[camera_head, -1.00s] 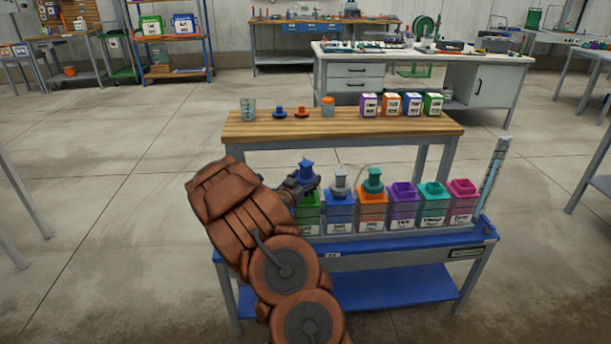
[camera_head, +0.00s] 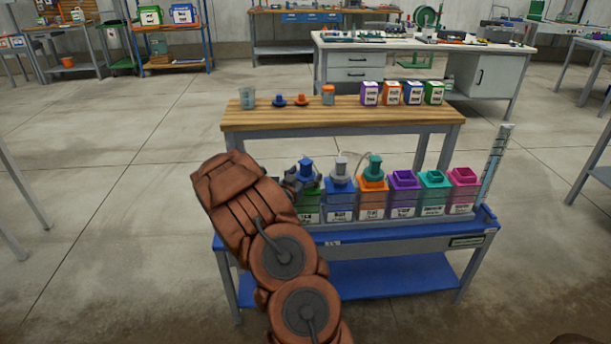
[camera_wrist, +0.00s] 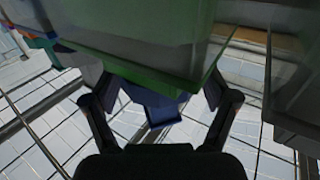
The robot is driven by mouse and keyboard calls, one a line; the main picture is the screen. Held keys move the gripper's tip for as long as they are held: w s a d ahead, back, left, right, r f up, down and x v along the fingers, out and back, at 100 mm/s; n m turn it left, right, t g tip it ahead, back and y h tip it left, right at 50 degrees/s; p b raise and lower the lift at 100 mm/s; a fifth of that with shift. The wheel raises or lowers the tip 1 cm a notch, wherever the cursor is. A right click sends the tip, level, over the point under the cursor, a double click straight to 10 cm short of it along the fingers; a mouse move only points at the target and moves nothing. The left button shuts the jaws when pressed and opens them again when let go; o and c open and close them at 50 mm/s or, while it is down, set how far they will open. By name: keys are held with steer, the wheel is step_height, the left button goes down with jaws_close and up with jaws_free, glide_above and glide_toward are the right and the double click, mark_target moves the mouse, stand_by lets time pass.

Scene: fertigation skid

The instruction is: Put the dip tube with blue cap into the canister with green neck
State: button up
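The dip tube's blue cap (camera_head: 305,166) is at the canister with green neck (camera_head: 308,206), the leftmost in the row. Its tube does not show. My gripper (camera_head: 301,181) is around the cap, just above the canister, and looks shut on it. In the wrist view, the blue cap (camera_wrist: 160,106) lies between my two fingers (camera_wrist: 160,95), and the green canister (camera_wrist: 170,62) fills the top. The cap is about as high as the neighbouring caps; whether it is fully seated is hidden by the gripper.
Close on the right stand a blue canister with grey cap (camera_head: 340,197), an orange one with teal cap (camera_head: 372,199), and purple, teal and pink canisters. A clear tube (camera_head: 494,165) stands at the blue bench's right end. A wooden bench (camera_head: 342,113) is behind.

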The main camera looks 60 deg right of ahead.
steer(key=shift+o, duration=0.8)
steer(key=s+a, duration=0.1)
steer(key=a, duration=1.1)
steer(key=shift+s, duration=0.15)
